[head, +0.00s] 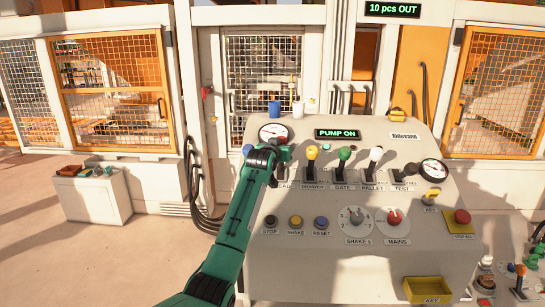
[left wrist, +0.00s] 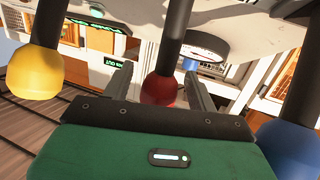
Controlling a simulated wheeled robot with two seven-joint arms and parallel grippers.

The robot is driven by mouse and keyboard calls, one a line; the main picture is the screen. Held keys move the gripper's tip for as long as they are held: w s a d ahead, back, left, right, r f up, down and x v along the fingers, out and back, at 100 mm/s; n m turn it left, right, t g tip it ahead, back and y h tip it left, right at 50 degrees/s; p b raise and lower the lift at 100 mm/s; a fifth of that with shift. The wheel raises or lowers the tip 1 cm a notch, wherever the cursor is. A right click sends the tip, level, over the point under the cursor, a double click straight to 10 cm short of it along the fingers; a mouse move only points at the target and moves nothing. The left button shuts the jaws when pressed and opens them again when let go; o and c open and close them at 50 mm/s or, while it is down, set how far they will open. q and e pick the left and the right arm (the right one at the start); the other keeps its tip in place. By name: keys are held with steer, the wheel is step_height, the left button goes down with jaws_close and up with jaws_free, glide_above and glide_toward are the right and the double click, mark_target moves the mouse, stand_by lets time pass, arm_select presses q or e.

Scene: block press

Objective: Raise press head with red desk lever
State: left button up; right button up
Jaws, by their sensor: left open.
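The red lever knob (left wrist: 161,89) hangs on a dark rod in the left wrist view, between the two fingers of my left gripper (left wrist: 164,86). The fingers are apart, with gaps on both sides of the knob. In the head view my left gripper (head: 268,155) reaches the upper left of the desk (head: 330,205), over the leftmost labelled lever, and covers most of it. Its label is partly hidden and reads "EAD". I cannot make out the press head. My right gripper is not in view.
Close neighbours are the yellow lever (head: 311,153) and a blue knob (head: 248,149); both flank the gripper in the wrist view. Green (head: 345,154) and white (head: 376,154) levers stand further right. A gauge (head: 273,133) sits just behind. The display (head: 338,133) reads "PUMP ON".

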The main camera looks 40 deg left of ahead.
arm_select(q)
steer(key=b+v, duration=0.4)
steer(key=v, duration=0.7)
steer(key=shift+s, duration=0.4)
steer(key=shift+f, duration=0.1)
stand_by(0.4)
